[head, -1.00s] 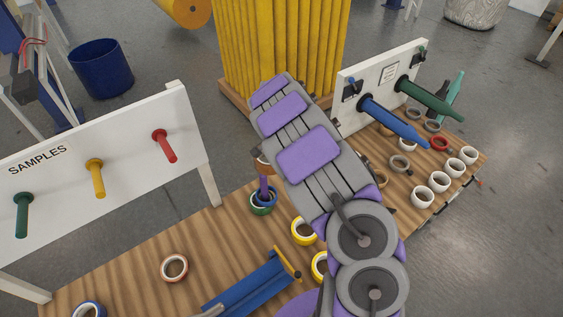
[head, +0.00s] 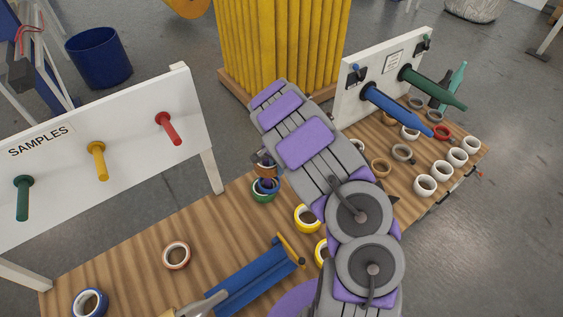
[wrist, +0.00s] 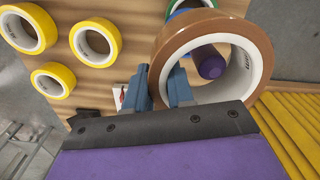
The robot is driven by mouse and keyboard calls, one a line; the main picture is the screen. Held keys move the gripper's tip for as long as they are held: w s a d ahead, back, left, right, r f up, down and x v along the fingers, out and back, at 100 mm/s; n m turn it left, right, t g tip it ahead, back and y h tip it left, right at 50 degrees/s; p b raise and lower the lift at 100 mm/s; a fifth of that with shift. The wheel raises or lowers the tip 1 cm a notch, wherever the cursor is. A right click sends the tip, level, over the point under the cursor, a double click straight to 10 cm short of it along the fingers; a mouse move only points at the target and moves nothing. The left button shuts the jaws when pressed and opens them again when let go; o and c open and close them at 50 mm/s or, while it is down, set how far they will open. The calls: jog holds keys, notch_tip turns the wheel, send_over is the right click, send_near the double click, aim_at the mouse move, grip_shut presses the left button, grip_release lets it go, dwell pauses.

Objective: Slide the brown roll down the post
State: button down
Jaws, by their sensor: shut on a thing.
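The brown roll (wrist: 195,32) fills the upper middle of the wrist view. The purple post (wrist: 210,62) shows inside its hole, so the roll is around the post. My gripper (wrist: 160,82) is shut on the roll's wall, with one blue-grey finger on either side. In the head view the brown roll (head: 265,169) is partly hidden by my arm and sits a little above a green roll (head: 264,192) at the foot of the post. A blue roll shows in part there too.
Yellow rolls (head: 306,217) lie close by on the wooden table. A blue holder (head: 258,282) stands in front. A white SAMPLES board (head: 110,160) with pegs is at left. White rolls (head: 425,185) and a pegged panel are at right.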

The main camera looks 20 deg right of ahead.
jog(key=shift+a+f, duration=0.65)
jog(key=shift+f, duration=0.2)
jog(key=shift+d+f+b, duration=0.2)
jog(key=shift+f+b, duration=0.9)
jog(key=shift+f, duration=1.05)
jog(key=c, duration=1.4)
grip_release()
jog(key=o, duration=0.5)
jog(key=shift+d+f, duration=0.1)
jog(key=shift+d, duration=0.9)
notch_tip(320, 180, up, 16)
jog(key=shift+w+r, duration=0.1)
jog(key=shift+w, duration=0.05)
jog(key=shift+a+r, duration=0.1)
jog(key=shift+r, duration=0.45)
jog(key=shift+d, duration=0.35)
jog(key=shift+a, duration=0.2)
